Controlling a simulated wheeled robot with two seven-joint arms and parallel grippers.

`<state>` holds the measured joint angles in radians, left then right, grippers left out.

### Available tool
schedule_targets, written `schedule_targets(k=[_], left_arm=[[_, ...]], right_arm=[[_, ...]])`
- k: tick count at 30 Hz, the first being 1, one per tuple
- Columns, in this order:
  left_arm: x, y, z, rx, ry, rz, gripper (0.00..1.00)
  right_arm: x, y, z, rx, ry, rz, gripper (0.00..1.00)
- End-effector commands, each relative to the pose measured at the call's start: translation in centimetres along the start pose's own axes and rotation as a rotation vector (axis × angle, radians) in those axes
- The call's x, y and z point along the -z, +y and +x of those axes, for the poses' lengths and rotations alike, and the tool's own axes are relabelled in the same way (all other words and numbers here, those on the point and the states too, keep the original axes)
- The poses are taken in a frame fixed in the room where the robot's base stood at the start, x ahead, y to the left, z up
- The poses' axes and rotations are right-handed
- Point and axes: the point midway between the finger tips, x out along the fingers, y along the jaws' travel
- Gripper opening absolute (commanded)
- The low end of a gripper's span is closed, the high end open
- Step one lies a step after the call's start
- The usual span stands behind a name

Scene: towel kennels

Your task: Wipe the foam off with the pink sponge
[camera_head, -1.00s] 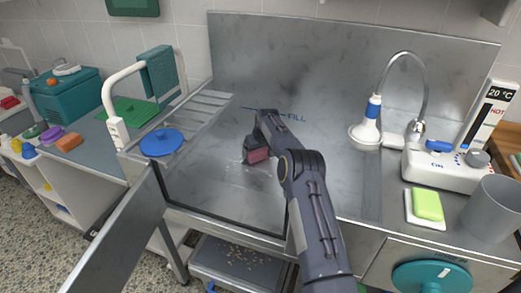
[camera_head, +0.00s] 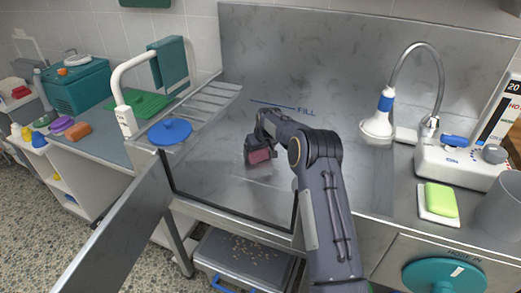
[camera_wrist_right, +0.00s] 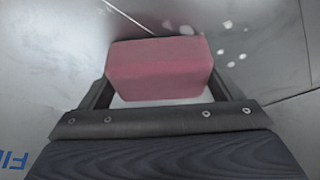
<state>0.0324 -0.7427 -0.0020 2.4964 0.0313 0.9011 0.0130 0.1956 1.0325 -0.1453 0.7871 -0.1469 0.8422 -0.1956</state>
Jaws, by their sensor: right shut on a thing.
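The pink sponge (camera_head: 261,156) is between the fingers of my right gripper (camera_head: 259,150), low in the metal tub (camera_head: 225,175). In the right wrist view the sponge (camera_wrist_right: 160,68) sits across both fingers of the gripper (camera_wrist_right: 157,92), which is shut on it. Small white foam specks (camera_wrist_right: 228,40) show on the metal just beyond and to the right of the sponge. In the head view the foam is too faint to make out well. Whether the sponge touches the metal is hard to tell. My left gripper is not in view.
The tub's front door (camera_head: 112,232) stands open at the left. A shower head (camera_head: 378,128) on a hose, a control box (camera_head: 460,165) and a green sponge (camera_head: 441,200) are at the right. A blue disc (camera_head: 170,131) lies at the left.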

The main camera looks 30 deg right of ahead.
Motion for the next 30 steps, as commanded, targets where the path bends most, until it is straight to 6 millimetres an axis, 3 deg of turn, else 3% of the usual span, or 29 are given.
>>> schedule_targets(k=[1, 6, 30], left_arm=[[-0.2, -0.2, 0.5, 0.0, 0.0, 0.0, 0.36], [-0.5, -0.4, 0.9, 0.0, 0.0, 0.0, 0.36], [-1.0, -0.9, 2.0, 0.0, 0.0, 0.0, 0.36]], right_arm=[[-1.3, -0.7, 0.8, 0.008, -0.026, -0.003, 0.61], [-2.2, -1.8, 0.3, 0.008, -0.027, -0.004, 0.61], [-5.0, -5.2, -1.4, 0.007, -0.026, -0.001, 0.61]])
